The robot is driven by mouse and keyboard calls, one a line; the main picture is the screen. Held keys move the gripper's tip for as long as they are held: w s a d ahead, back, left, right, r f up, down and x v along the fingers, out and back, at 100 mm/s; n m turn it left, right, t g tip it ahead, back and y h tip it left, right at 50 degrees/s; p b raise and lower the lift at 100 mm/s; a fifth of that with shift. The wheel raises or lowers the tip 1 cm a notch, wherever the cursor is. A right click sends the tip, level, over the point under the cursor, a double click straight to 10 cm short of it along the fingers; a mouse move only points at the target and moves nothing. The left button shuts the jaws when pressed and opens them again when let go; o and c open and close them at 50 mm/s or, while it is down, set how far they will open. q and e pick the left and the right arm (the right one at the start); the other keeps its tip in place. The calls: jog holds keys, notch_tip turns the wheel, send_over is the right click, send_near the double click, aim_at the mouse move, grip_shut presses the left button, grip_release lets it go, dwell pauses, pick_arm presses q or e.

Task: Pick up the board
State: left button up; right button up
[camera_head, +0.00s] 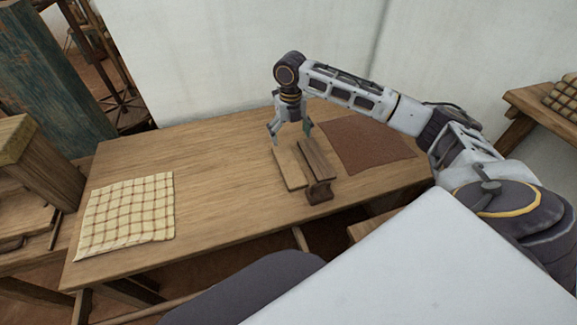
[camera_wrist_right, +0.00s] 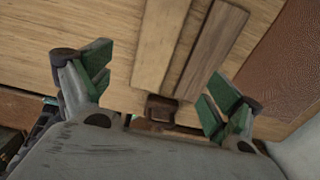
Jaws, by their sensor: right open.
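Two narrow boards lie side by side on the wooden table (camera_head: 220,150), a light board (camera_head: 290,168) and a darker brown board (camera_head: 315,160). A small dark wooden block (camera_head: 319,192) is at the near end of the darker board. My right gripper (camera_head: 291,133) is open and empty, pointing down above the far end of the boards. In the right wrist view the light board (camera_wrist_right: 160,42) and the darker board (camera_wrist_right: 212,48) show between the spread green-padded fingers, with no contact visible. My left gripper is not in view.
A brown textured mat (camera_head: 366,143) lies right of the boards. A checked cloth (camera_head: 127,213) lies on the table's left part, with bare tabletop between it and the boards. A white wall (camera_head: 235,60) stands behind. Wooden frame parts (camera_head: 45,165) stand at the left.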

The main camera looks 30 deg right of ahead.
send_over(289, 164)
jog(key=f, duration=0.7)
jog(key=shift+w+d+f, duration=0.1)
jog(key=shift+d+f, duration=0.2)
jog(key=shift+f, duration=0.25)
jog(key=shift+a+f, duration=0.1)
jog(key=shift+f, duration=0.25)
jog(key=f, duration=0.3)
jog(key=shift+a+f, duration=0.25)
jog(key=shift+f, duration=0.5)
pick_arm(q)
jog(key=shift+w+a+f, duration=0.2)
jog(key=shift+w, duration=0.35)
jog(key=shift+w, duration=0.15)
pick_arm(e)
jog(key=shift+c, duration=0.5)
